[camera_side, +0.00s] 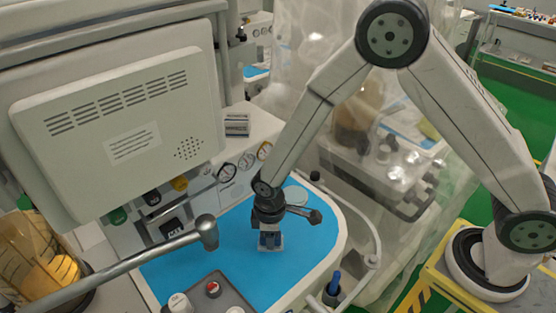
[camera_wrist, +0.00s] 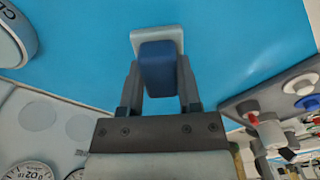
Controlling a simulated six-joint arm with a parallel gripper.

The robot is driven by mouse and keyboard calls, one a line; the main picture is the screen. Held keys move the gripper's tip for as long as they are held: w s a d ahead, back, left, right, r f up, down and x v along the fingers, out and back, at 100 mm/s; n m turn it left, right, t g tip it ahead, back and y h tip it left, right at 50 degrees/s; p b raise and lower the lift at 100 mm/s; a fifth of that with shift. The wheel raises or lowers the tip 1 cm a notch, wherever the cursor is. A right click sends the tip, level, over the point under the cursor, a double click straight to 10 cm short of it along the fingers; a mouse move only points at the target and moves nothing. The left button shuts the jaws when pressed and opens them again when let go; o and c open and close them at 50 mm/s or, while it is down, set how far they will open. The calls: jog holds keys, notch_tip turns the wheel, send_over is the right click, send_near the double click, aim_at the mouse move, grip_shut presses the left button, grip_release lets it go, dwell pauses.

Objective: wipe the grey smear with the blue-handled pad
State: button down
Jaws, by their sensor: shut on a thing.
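My gripper (camera_side: 269,235) is shut on the blue handle (camera_wrist: 158,68) of the pad and points down over the blue work surface (camera_side: 210,260). The pad (camera_wrist: 150,35) has a pale grey base, which shows beyond the handle in the wrist view. In the side view the pad's base (camera_side: 270,248) is low at the mat; I cannot tell whether it touches. I cannot make out the grey smear for certain in either view. The pad and gripper hide part of the surface.
A pale round disc (camera_side: 294,195) lies on the blue surface behind my gripper. A grey tray (camera_side: 213,293) with knobs or caps stands at the front. A metal arm (camera_side: 130,264) crosses the left front. A blue item in a cup (camera_side: 332,292) is at the right edge. Blue surface around the pad is clear.

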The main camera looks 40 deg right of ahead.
aim_at(251, 260)
jog(key=shift+a, duration=3.1)
jog(key=shift+a+r, duration=0.15)
jog(key=shift+a, duration=0.05)
notch_tip(251, 260, up, 8)
jog(key=shift+d, duration=0.15)
